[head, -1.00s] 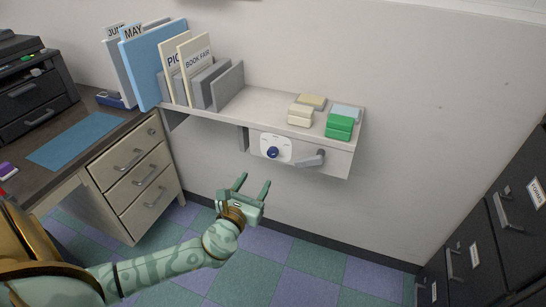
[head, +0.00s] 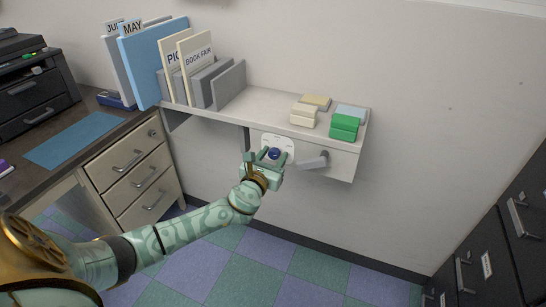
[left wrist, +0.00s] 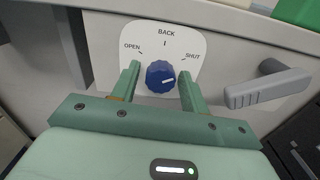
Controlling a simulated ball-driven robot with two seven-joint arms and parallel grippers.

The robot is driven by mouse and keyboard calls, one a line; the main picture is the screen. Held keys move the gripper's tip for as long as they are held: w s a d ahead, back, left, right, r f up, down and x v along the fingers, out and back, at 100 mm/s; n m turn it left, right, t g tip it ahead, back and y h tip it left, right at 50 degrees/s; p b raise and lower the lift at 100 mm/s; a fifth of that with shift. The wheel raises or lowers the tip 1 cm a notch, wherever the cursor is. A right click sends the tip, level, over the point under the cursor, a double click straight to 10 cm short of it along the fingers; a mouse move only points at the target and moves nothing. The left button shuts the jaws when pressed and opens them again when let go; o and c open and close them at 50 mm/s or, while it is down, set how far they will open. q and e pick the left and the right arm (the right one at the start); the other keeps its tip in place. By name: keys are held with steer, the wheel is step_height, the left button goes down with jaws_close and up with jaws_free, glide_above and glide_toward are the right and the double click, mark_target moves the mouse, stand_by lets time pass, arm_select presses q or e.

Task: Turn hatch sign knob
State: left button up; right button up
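The blue ribbed knob (left wrist: 160,77) sits on a white dial plate (left wrist: 165,36) on the front of the wall shelf. The plate reads OPEN at left, BACK at top and SHUT at right. The knob's pale mark points right, a little up, roughly toward the SHUT side. In the head view the knob (head: 274,153) shows just past my left gripper (head: 263,161). In the left wrist view the left gripper (left wrist: 158,85) is open, one finger on each side of the knob, with gaps visible. My right gripper is not in view.
A grey lever handle (left wrist: 270,86) juts out just right of the plate. The shelf (head: 270,107) above holds pads, a green stack (head: 344,127) and upright folders. A drawer desk (head: 130,177) stands at left, dark cabinets (head: 500,240) at right.

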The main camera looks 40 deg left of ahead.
arm_select(q)
steer(key=c, duration=0.7)
